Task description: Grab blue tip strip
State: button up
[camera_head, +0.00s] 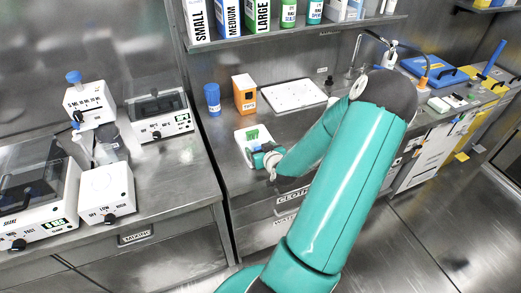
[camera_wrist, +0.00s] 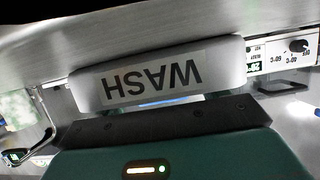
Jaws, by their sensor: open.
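A white tray (camera_head: 240,147) sits on the steel counter, with a small green piece (camera_head: 252,133) in it. A small patch of blue (camera_head: 256,148) shows beside my gripper at the tray; it may be the blue tip strip, but it is too small to be sure. My gripper (camera_head: 264,158) is open, low over the tray's right front part, and partly covers it. In the wrist view, a white block-like part (camera_wrist: 160,75) labelled WASH appears upside down. A thin blue line (camera_wrist: 170,101) shows below it. My fingertips and the space between them are hidden there.
A blue cup (camera_head: 212,99), an orange box (camera_head: 244,94) and a flat white rack (camera_head: 293,95) stand behind the tray. A shelf (camera_head: 300,35) with boxes and bottles hangs above. Lab machines (camera_head: 160,117) fill the left counter. A sink tap (camera_head: 362,50) is at the back right.

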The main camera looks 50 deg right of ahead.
jog(key=shift+w+f, duration=0.1)
jog(key=c, duration=1)
jog(key=shift+c, duration=0.2)
